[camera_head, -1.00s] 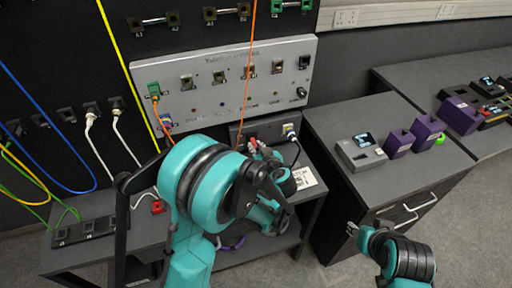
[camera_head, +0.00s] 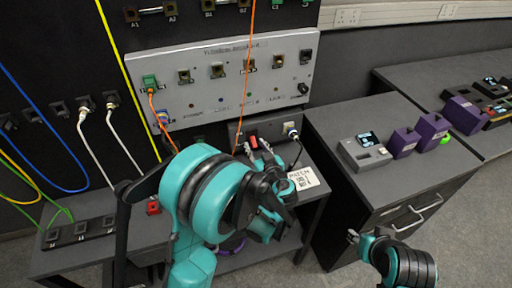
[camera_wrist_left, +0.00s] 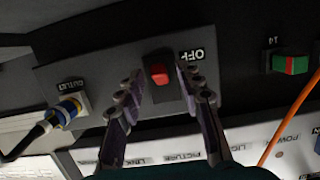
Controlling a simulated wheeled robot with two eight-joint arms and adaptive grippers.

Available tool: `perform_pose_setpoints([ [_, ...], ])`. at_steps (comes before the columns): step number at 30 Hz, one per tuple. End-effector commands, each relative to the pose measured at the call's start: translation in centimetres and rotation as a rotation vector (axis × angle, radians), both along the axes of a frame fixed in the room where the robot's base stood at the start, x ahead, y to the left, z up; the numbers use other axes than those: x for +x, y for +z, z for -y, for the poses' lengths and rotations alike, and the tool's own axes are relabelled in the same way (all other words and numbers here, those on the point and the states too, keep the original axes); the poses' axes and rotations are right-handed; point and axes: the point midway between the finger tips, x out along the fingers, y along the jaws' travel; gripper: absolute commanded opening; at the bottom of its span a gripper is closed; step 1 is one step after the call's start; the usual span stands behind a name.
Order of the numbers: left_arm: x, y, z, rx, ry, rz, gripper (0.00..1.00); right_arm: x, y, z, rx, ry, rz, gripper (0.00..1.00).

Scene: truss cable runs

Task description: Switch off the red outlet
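The outlet box (camera_head: 278,125) is a dark panel on the bench below the silver patch panel. It carries a red rocker switch (camera_head: 253,141), also in the left wrist view (camera_wrist_left: 159,74) beside an "OFF" label (camera_wrist_left: 192,55). An outlet socket with a blue and yellow plug (camera_wrist_left: 67,110) is at the panel's other end. My left gripper (camera_head: 264,149) is in front of the box. In the left wrist view its fingers (camera_wrist_left: 160,92) are apart, one on each side of the switch, with nothing between them in grip. My right gripper (camera_head: 353,237) is low at the right; its fingers are too small to read.
The silver panel (camera_head: 205,90) with orange cables stands just above the outlet box. A black cable runs from the plug. A "PATCH" card (camera_head: 303,179) lies on the bench to the right. A grey device (camera_head: 363,152) and purple blocks (camera_head: 433,131) stand on the right cabinet.

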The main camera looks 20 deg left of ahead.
Motion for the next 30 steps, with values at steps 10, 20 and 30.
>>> perform_pose_setpoints([
  [10, -2.1, 0.6, 1.6, 0.0, -0.005, 0.0, 0.36, 0.0, 0.0, 0.0, 0.0, 0.0, 0.0, 0.4],
  [20, -7.8, 2.2, 5.4, 0.001, -0.005, 0.0, 0.36, 0.0, 0.0, 0.0, 0.0, 0.0, 0.0, 0.4],
  [30, -9.7, 2.7, 6.6, 0.0, 0.0, 0.0, 0.36, 0.0, 0.0, 0.0, 0.0, 0.0, 0.0, 0.4],
])
